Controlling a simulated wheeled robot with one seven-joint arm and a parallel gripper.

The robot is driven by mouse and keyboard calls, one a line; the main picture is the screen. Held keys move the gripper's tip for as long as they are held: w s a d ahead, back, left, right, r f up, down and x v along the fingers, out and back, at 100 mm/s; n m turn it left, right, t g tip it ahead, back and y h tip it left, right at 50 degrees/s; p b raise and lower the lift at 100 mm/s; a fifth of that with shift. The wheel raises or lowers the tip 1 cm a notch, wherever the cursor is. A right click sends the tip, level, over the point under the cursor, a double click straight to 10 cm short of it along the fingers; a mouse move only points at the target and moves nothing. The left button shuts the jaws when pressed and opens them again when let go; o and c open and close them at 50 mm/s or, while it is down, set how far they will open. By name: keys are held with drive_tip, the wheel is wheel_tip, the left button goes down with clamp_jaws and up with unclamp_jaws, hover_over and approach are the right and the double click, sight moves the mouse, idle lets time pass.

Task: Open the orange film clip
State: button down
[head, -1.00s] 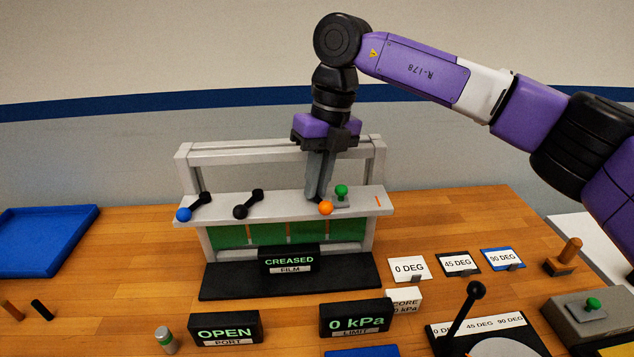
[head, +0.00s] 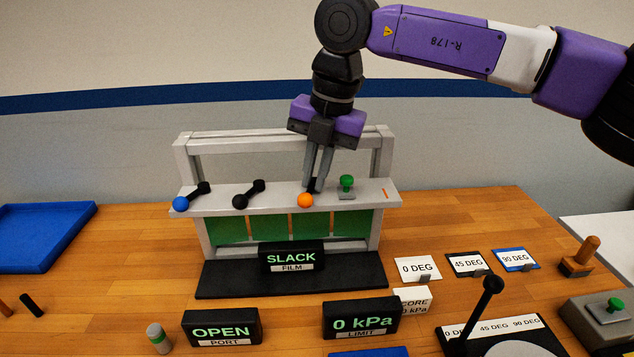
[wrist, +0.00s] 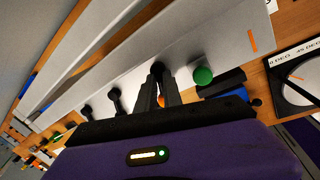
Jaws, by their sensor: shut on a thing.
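The orange film clip (head: 305,200) is a short lever with an orange ball end, on the grey rail of the film frame (head: 230,200). My gripper (head: 313,187) reaches down from above and is shut on the clip, its fingers around the black part behind the ball. In the wrist view the orange ball (wrist: 161,101) shows partly between the fingers. The film display (head: 291,258) reads SLACK. The fingers hide much of the lever.
A green knob (head: 347,181) stands close to the right of my gripper. Several angle cards and a black-knobbed lever (head: 492,285) are at the right.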

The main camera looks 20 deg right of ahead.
drive_tip(key=shift+w+a+m+b, duration=0.1)
drive_tip(key=shift+m+b, duration=0.5)
drive_tip(key=shift+m, duration=0.4)
drive_tip(key=c, duration=1.5)
unclamp_jaws()
drive_tip(key=shift+s+d+r, duration=0.15)
drive_tip(key=shift+s+r, duration=0.05)
drive_tip(key=shift+r, duration=1.1)
drive_tip(key=shift+s+d+r, duration=0.2)
drive_tip(key=shift+r, duration=1.05)
drive_tip(key=shift+s+d+r, duration=0.15)
drive_tip(key=shift+s+r, duration=0.05)
drive_tip(key=shift+r, duration=1.1)
